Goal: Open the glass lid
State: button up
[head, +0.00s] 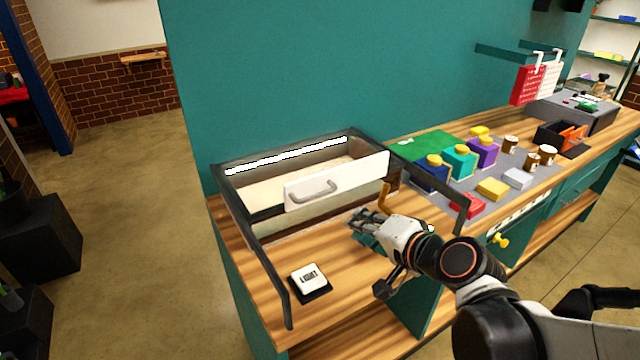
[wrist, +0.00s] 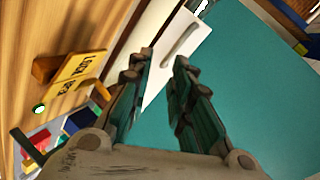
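A dark-framed box (head: 262,162) sits at the back left of the wooden counter. Its white front panel (head: 296,190) carries a grey handle (head: 318,194); panel and handle also show in the wrist view (wrist: 165,28). Dark bars (head: 268,268) reach forward from the box's left and right sides. I cannot clearly make out glass between them or tell the lid's exact position. My gripper (head: 358,220) is low over the counter, in front of and below the panel, apart from the handle. In the wrist view, its two fingers (wrist: 164,62) stand apart with nothing between them.
A yellow lettered piece (wrist: 78,75) stands beside my gripper; it shows as an orange upright (head: 385,196) in the head view. A white square device (head: 308,277) on a black base lies front left. Coloured bottles (head: 461,164) and blocks stand right.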

aim_at(315, 198)
jog(key=w+a+f+m+b, duration=0.1)
jog(key=w+a, duration=0.2)
jog(key=w, duration=0.1)
jog(key=w+a+f+m+t+y+b, duration=0.1)
jog(key=w+a, duration=0.3)
jog(key=w, duration=0.1)
jog(key=w+a+f+m+b, duration=0.1)
jog(key=w+a+m, duration=0.1)
jog(key=w+a, duration=0.2)
jog(key=shift+w+a+f+t+y, duration=0.1)
jog(key=shift+w+f+t+y, duration=0.2)
jog(key=shift+w+f+y, duration=0.15)
grip_shut()
